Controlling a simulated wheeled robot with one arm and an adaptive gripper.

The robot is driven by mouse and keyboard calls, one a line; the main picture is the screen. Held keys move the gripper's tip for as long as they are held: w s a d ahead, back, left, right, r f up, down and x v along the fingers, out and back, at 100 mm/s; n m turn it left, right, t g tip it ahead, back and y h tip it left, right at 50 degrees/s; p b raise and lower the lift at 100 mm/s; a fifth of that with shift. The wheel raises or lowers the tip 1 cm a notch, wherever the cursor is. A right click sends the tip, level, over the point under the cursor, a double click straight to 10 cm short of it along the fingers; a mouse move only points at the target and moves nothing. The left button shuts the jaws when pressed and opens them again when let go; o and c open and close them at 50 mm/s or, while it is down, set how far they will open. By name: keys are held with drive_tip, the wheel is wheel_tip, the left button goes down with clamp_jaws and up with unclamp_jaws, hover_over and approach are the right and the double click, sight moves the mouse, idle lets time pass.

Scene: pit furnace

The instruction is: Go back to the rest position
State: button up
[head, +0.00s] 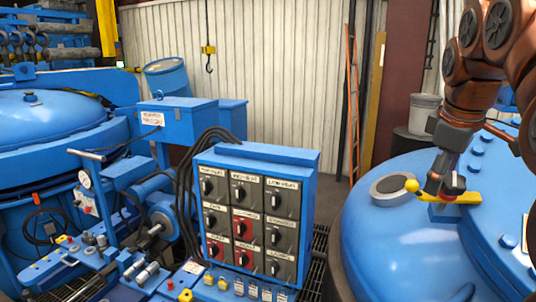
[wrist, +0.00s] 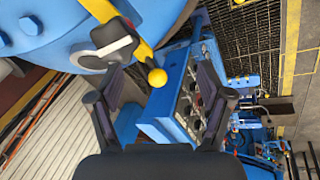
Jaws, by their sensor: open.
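My gripper (head: 437,185) is at the right in the head view, just over a yellow lever (head: 462,198) on the blue domed furnace lid (head: 385,235). The lever has a yellow ball end (head: 411,185) to the left of my gripper. In the wrist view my gripper (wrist: 158,92) has its fingers spread wide with nothing held. The yellow ball (wrist: 157,77) shows between and beyond the fingers, and the lever (wrist: 110,15) runs to the upper left. I cannot tell whether a finger touches the lever.
A blue control panel (head: 250,153) with black and red switches stands left of the lid. Another blue vessel (head: 50,115) is at the far left. An orange ladder (head: 351,100), a grey bucket (head: 425,115) and a hanging hook (head: 209,60) are behind. A narrow floor gap separates panel and lid.

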drive_tip(key=s+a+f+m+g, duration=0.1)
drive_tip(key=s+a+f+m, duration=0.1)
drive_tip(key=s+a+f, duration=0.3)
drive_tip(key=s+a+f+m+g+y, duration=0.1)
drive_tip(key=s+a+f, duration=0.4)
drive_tip(key=s+f, duration=0.8)
drive_tip(key=s+a+f+m+g, duration=0.3)
drive_tip(key=s+a+f+m, duration=0.2)
drive_tip(key=s+f, duration=0.4)
wheel_tip(320, 180, down, 3)
drive_tip(key=shift+a+f+y, duration=0.1)
drive_tip(key=shift+a+y, duration=0.15)
drive_tip(key=shift+y, duration=0.05)
drive_tip(key=shift+c, duration=0.3)
